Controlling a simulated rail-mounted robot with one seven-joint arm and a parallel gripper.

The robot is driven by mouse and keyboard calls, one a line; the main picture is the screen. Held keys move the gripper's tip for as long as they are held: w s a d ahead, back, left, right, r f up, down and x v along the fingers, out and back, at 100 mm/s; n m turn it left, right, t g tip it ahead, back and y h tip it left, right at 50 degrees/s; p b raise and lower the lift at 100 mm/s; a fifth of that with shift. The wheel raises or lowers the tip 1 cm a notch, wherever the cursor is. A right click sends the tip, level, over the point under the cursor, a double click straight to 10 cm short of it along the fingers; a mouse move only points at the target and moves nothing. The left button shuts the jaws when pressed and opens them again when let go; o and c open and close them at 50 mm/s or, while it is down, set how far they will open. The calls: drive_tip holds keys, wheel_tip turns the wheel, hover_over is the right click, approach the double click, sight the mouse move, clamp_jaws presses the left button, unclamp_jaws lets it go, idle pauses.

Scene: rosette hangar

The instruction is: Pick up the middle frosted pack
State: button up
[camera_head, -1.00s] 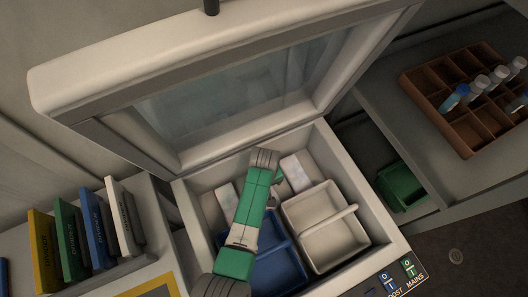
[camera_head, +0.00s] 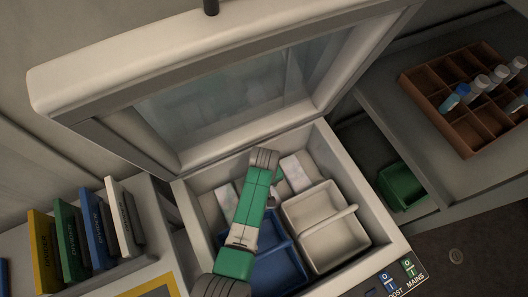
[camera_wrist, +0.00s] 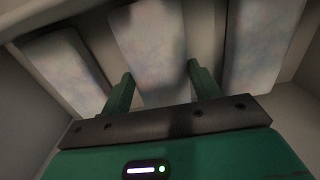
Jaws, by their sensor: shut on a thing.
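Three pale frosted packs stand in a row at the back of an open white chest. In the wrist view the middle frosted pack (camera_wrist: 150,48) lies between the two green fingers of my gripper (camera_wrist: 158,76), which is shut on it. The left pack (camera_wrist: 65,70) and right pack (camera_wrist: 263,45) stand apart on either side. In the head view the left pack (camera_head: 228,202) and right pack (camera_head: 296,172) show beside my arm. My arm largely hides the middle pack there.
A blue bin (camera_head: 277,268) and a white bin with a handle (camera_head: 318,243) fill the chest's front. The raised lid (camera_head: 110,85) stands behind. Coloured binders (camera_head: 68,240) are at left. A brown rack of vials (camera_head: 440,105) and green bin (camera_head: 402,187) are at right.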

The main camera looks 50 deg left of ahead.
wheel_tip(320, 180, up, 17)
drive_tip(key=p, duration=0.6)
drive_tip(key=s+d+p, duration=0.2)
drive_tip(key=s, duration=0.7)
drive_tip(key=s+d+p, duration=0.1)
drive_tip(key=s+d, duration=0.1)
drive_tip(key=s, duration=0.7)
drive_tip(key=r+p, duration=0.1)
drive_tip(key=p, duration=0.1)
drive_tip(key=r+p, duration=0.4)
drive_tip(key=shift+w, duration=0.25)
